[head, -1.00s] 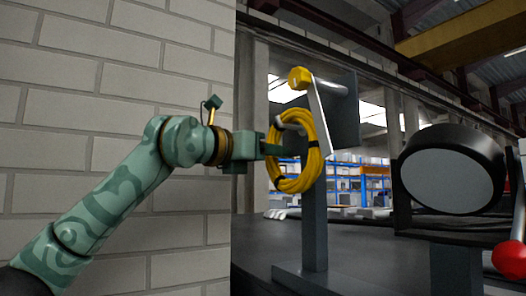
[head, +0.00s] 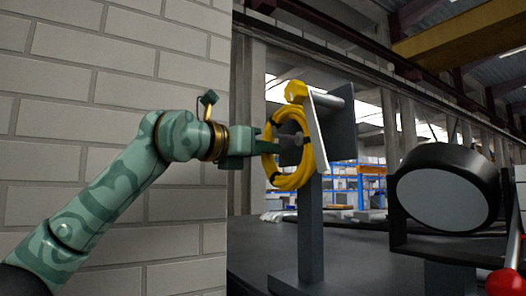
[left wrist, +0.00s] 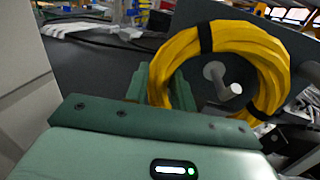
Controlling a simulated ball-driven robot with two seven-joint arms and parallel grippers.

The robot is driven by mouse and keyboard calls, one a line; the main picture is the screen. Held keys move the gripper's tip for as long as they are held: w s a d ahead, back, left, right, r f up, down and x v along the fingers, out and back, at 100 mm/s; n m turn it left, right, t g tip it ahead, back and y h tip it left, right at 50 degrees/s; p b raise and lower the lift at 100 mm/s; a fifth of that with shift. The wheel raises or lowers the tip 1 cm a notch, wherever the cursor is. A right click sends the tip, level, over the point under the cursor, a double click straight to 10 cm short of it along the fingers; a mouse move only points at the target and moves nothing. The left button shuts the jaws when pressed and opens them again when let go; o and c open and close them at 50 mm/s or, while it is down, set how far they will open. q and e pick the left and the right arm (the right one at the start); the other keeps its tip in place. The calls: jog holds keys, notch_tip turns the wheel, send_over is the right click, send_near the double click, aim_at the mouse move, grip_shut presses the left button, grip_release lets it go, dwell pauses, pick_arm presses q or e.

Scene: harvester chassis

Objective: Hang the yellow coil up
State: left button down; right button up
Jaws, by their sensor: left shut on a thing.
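The yellow coil (head: 294,181), a ring of cable with black ties, hangs upright from my left gripper (head: 264,146) in the head view. That gripper is shut on the coil's left side. In the left wrist view the coil (left wrist: 258,58) stands just beyond the gripper's green fingers (left wrist: 160,88). A grey peg (left wrist: 222,80) with a pale end shows through the ring's opening. I cannot tell whether the peg passes through the ring. The peg sits on a dark plate of a grey stand (head: 311,235). My right gripper is not in view.
A yellow knob (head: 295,91) and a pale slanted bar (head: 317,132) sit above and beside the coil. A large round dark-rimmed disc (head: 446,190) and a red ball (head: 505,283) are at the right. A brick wall (head: 80,60) fills the left.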

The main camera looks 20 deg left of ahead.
pick_arm(q)
jog(key=w+a+b+v, duration=0.1)
jog(key=a+b+v, duration=0.1)
jog(key=v, duration=0.8)
jog(key=shift+s+b, duration=0.4)
jog(key=shift+b, duration=0.25)
dwell(0.4)
